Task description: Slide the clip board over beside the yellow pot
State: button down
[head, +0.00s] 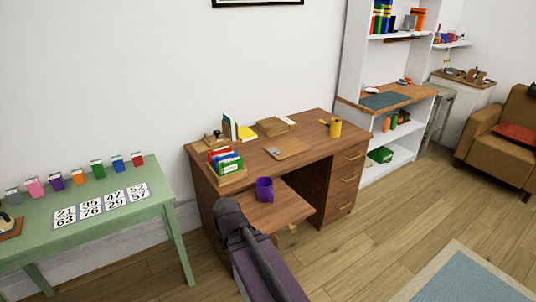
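The clip board (291,148) is a flat brown board with a small metal clip at its left end. It lies flat on the top of the brown wooden desk (231,140), near the front edge. A dark part of my arm shows at the bottom middle, in front of the desk. My gripper itself cannot be made out.
A purple mug (264,190) stands on a lower wooden surface at the desk's front. A crate of colored packets (232,178) sits at the desk's left, a wooden box (275,126) behind the clip board. A green table (166,196) stands left, white shelves (404,131) right.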

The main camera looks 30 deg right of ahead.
aim_at(290, 146)
jog(key=i, duration=0.95)
jog(key=u, duration=0.05)
